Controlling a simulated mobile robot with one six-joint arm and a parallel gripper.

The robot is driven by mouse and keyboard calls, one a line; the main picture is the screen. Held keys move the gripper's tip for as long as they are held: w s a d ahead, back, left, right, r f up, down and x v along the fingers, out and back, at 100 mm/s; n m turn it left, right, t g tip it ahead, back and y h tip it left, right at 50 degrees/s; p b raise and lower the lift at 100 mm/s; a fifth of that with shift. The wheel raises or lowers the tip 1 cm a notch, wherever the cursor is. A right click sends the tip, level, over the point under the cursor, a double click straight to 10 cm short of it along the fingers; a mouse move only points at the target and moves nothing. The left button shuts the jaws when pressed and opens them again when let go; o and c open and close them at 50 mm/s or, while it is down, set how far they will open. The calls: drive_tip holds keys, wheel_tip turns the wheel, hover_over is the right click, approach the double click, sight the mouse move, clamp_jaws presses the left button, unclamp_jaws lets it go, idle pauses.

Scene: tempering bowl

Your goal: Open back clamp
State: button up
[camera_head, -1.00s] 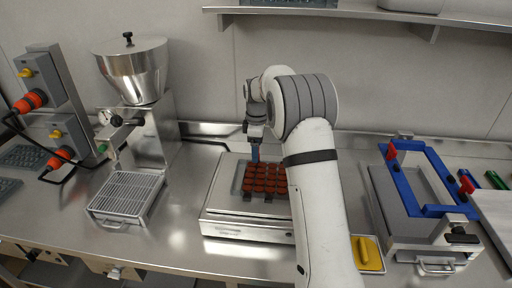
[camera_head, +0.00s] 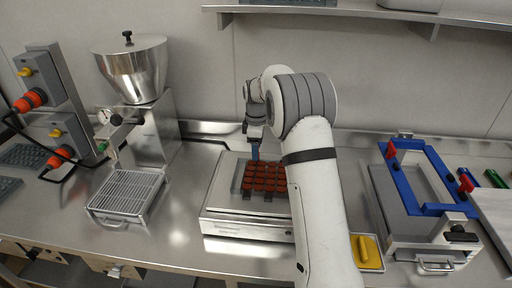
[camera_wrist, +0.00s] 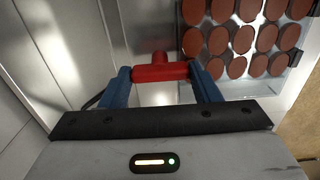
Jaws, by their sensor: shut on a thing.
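My gripper (camera_wrist: 160,76) has blue fingers, one on each side of a red T-shaped handle (camera_wrist: 160,70) in the wrist view, and is shut on it. This red handle looks like a clamp handle; its base is not clear. In the head view my gripper (camera_head: 255,152) is low at the back left of a tray of round brown-red pieces (camera_head: 246,187), and the handle is hidden there. Two other red clamp handles stand on the blue frame (camera_head: 432,168) at the right: a back one (camera_head: 391,150) and a front one (camera_head: 466,184).
A steel funnel machine (camera_head: 133,75) with a wire grate (camera_head: 125,192) stands at the left. Control boxes with orange plugs (camera_head: 33,99) are at the far left. A yellow sponge-like block (camera_head: 367,250) lies near the front edge. A shelf (camera_head: 370,14) runs above.

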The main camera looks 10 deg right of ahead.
drive_tip(key=shift+r+m, duration=0.1)
drive_tip(key=shift+m, duration=0.2)
drive_tip(key=m, duration=0.4)
drive_tip(key=shift+w+m+b, duration=0.1)
drive_tip(key=shift+m+b, duration=0.2)
drive_tip(key=shift+m, duration=0.1)
drive_tip(key=m, duration=0.9)
drive_tip(key=shift+r+m+b, duration=0.1)
drive_tip(key=shift+m+b, duration=0.2)
drive_tip(key=shift+m, duration=0.1)
drive_tip(key=m, duration=0.3)
drive_tip(key=shift+m, duration=0.4)
drive_tip(key=o, duration=1)
